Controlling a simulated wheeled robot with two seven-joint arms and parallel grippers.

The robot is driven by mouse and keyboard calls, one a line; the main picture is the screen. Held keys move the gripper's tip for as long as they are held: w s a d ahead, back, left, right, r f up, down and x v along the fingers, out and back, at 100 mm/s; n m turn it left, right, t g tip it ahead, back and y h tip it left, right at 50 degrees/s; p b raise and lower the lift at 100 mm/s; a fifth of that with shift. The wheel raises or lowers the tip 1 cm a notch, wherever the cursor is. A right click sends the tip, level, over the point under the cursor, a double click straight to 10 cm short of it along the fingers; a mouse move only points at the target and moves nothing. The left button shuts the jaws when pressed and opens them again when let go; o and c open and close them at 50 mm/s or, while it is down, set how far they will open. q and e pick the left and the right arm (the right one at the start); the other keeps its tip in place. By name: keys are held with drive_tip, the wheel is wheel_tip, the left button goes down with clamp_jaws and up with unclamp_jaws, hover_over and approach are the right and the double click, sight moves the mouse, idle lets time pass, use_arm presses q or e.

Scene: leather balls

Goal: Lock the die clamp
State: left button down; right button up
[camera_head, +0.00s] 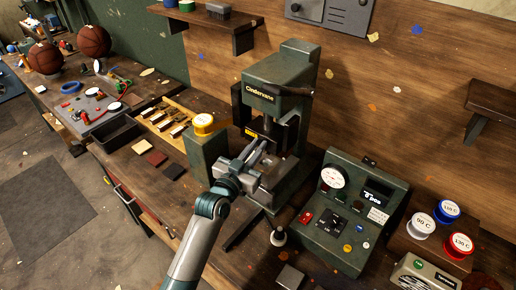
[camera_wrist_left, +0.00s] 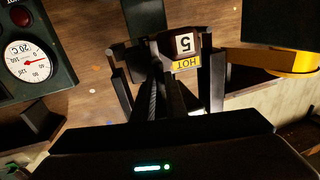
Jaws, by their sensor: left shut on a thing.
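The green press (camera_head: 275,95) stands mid-bench. A die with a yellow HOT label and the number 5 (camera_wrist_left: 186,50) sits at the press; its label also shows small in the head view (camera_head: 250,132). My left gripper (camera_head: 255,158) reaches in front of the press, below this label. In the left wrist view its dark fingers (camera_wrist_left: 164,75) are close together, just beside the die. They are shut on a slim dark part, which looks like the die clamp's handle; the fingers mostly hide it. I cannot tell the clamp's position. My right gripper is not in view.
A control box (camera_head: 345,215) with a dial stands right of the press, near labelled spools (camera_head: 420,225). A green post with a yellow-topped container (camera_head: 204,124) stands close left of my gripper. A wooden tray (camera_head: 165,118) and basketballs (camera_head: 94,41) lie farther left.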

use_arm(q)
drive_tip(key=shift+n, duration=0.3)
drive_tip(key=c, duration=1.8)
unclamp_jaws()
drive_tip(key=shift+a, duration=0.1)
drive_tip(key=b+v, duration=0.6)
drive_tip(key=v, duration=1.1)
drive_tip(key=shift+s, duration=0.2)
